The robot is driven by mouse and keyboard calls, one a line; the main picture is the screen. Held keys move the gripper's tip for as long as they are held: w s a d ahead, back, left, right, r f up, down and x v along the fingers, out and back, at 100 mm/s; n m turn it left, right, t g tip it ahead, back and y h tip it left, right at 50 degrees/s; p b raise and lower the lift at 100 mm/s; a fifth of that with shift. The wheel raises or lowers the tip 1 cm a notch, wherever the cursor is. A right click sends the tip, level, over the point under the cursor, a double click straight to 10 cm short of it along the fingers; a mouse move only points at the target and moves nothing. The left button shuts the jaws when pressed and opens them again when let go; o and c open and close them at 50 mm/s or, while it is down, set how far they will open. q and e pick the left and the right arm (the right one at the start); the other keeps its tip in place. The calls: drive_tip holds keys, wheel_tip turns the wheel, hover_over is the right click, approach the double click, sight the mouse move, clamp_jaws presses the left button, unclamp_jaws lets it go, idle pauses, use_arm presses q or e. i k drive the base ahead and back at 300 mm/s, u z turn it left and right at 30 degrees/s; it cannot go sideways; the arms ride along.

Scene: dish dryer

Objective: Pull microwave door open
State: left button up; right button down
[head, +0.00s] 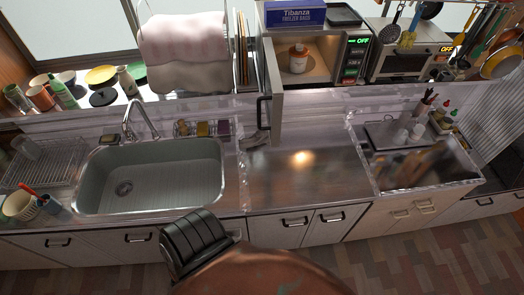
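The microwave (358,58) stands on the shelf above the counter, at the upper middle of the head view. Its door (274,95) is open and swung out toward me on the left side, seen almost edge-on. The dark door handle (263,111) is on the door's near edge. The lit cavity shows a white cup with an orange band (298,58). Neither of my grippers can be made out in the head view, and nothing is seen holding the handle.
A blue Tibanza box (295,13) and a dark tray (344,14) lie on the microwave. A toaster oven (411,63) stands to its right. The sink (150,176) is left; the counter (305,178) below is bare. A black ribbed object (194,242) and brown rounded surface (262,275) are nearest.

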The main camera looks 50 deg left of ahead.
sight(273, 91)
drive_tip(key=k, duration=0.65)
drive_tip(key=u, duration=1.35)
drive_tip(key=i, duration=0.5)
drive_tip(key=u, duration=0.05)
